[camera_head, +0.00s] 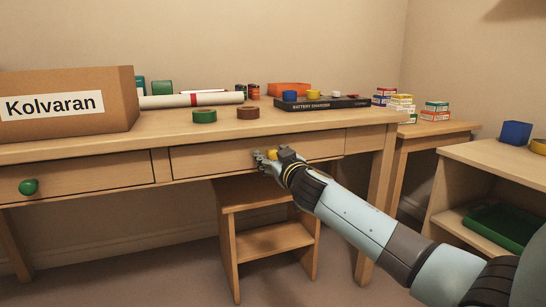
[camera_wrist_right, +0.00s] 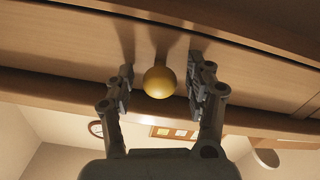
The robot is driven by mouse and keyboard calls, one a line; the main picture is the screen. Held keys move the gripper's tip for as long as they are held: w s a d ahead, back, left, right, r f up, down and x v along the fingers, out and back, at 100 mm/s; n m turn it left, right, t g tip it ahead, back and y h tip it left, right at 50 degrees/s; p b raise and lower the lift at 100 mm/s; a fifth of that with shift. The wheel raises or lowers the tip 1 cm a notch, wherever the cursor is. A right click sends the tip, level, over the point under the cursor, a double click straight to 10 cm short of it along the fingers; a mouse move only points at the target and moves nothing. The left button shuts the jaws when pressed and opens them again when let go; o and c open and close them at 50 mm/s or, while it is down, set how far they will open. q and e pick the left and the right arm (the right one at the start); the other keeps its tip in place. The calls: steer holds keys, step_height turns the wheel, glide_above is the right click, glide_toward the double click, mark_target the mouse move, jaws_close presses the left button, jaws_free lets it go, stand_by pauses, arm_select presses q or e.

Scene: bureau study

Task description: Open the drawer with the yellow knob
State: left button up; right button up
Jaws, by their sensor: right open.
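The yellow knob (camera_head: 271,154) is on the front of the right-hand desk drawer (camera_head: 215,160), which looks closed. My right gripper (camera_head: 268,161) is at the knob and covers part of it in the head view. In the right wrist view the round yellow knob (camera_wrist_right: 160,82) sits between the two open fingers of my right gripper (camera_wrist_right: 162,88), with a gap on each side. The left drawer (camera_head: 90,180) has a green knob (camera_head: 29,187) and also looks closed. My left gripper is not in view.
A wooden stool (camera_head: 270,240) stands under the desk below the right drawer. The desk top holds a cardboard box (camera_head: 75,122) marked Kolvaran, tape rolls, a paper roll (camera_head: 170,101) and a dark battery charger box (camera_head: 320,104). A shelf unit (camera_head: 470,160) stands at the right.

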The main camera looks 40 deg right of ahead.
jaws_close()
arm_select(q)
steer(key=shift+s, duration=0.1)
arm_select(e)
steer(key=shift+s, duration=0.15)
